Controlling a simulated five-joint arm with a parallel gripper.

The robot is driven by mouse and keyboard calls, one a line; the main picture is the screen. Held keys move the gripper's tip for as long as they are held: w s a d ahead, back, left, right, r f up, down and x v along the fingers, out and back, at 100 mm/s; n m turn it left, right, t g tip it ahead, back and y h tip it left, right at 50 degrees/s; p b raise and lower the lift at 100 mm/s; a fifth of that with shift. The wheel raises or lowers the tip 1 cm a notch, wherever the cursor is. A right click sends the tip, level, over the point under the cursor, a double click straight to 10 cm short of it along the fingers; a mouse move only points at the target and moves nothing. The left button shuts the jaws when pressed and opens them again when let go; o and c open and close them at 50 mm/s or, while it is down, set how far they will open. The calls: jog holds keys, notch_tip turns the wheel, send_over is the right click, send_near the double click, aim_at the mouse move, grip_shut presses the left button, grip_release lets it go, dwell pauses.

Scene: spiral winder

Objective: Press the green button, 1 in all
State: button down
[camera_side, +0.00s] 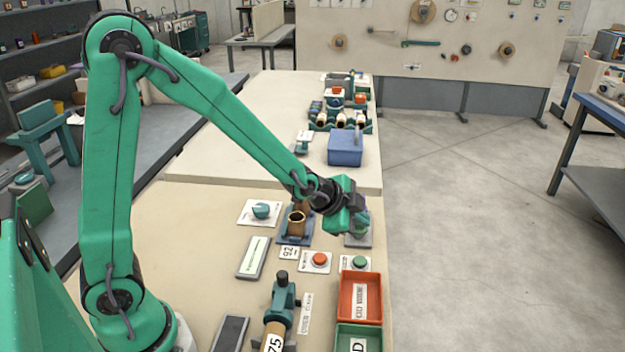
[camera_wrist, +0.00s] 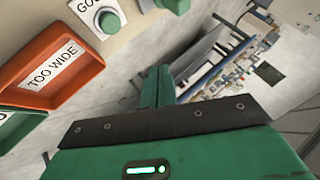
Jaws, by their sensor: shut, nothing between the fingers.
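The green button (camera_side: 359,262) sits on a white plate near the right edge of the bench in the side view, behind the red tray. In the wrist view the green button (camera_wrist: 108,20) is at the upper left, on a white plate beside the label "GO", which is cut off by the frame. My gripper (camera_side: 345,222) is above and behind the button in the side view, apart from it. In the wrist view my gripper's fingers (camera_wrist: 157,85) are shut and empty, to the right of and below the button.
A red button (camera_side: 319,259) sits just left of the green one. A red tray (camera_side: 345,299) marked "TOO WIDE" (camera_wrist: 52,68) and a green tray (camera_side: 343,337) stand in front. A brown cylinder (camera_side: 296,222) is left of my gripper. The floor right of the bench is clear.

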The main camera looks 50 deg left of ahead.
aim_at(356, 262)
jog(key=shift+f, duration=0.1)
jog(key=shift+f, duration=4.35)
jog(key=shift+f, duration=0.85)
jog(key=shift+r, duration=0.85)
jog(key=shift+r, duration=0.1)
jog(key=shift+r, duration=2.45)
